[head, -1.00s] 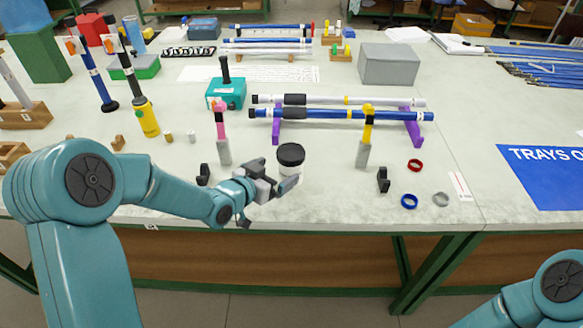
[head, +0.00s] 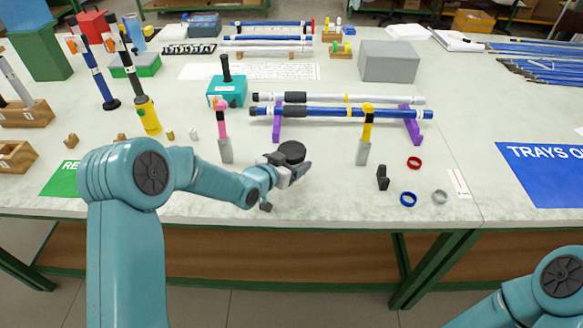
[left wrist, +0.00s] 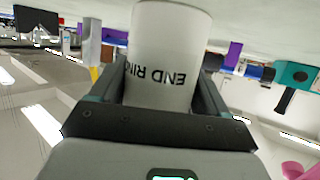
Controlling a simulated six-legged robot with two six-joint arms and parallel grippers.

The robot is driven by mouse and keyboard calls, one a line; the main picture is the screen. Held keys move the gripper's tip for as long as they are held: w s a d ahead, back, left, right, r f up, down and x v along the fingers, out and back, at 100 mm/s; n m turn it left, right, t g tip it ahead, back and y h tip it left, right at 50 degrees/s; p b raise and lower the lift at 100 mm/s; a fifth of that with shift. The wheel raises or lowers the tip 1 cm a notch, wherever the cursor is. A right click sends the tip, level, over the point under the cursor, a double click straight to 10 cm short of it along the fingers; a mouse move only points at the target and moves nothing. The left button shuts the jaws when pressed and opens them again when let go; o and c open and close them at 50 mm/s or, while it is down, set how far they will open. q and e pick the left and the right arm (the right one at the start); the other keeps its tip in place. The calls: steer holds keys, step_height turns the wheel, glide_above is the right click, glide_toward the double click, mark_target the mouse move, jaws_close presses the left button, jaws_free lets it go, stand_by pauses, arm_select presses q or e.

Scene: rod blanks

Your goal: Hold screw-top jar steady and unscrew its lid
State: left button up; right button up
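The screw-top jar (left wrist: 165,50) is white with dark printing on its side, and fills the space between my left fingers in the left wrist view. In the head view its black lid (head: 291,152) shows, while the white body is mostly hidden behind my left gripper (head: 287,170). The left fingers lie along both sides of the jar body, below the lid, with no clear gap, and look shut on it. The lid is on the jar, which stands near the front of the table. My right gripper is out of view; only part of the right arm shows at the lower right.
Pink-topped (head: 222,130) and yellow-topped (head: 366,135) upright pieces stand on either side of the jar. Behind it, rods rest on purple stands (head: 411,125). A black bracket (head: 382,177) and several rings (head: 409,199) lie to the right. The front table edge is close.

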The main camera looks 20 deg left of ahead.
arm_select(q)
steer(key=shift+c, duration=0.4)
steer(key=shift+r, duration=0.3)
step_height(320, 180, up, 11)
steer(key=shift+f, duration=0.15)
step_height(320, 180, up, 9)
steer(key=p, duration=0.3)
steer(key=shift+f, duration=0.15)
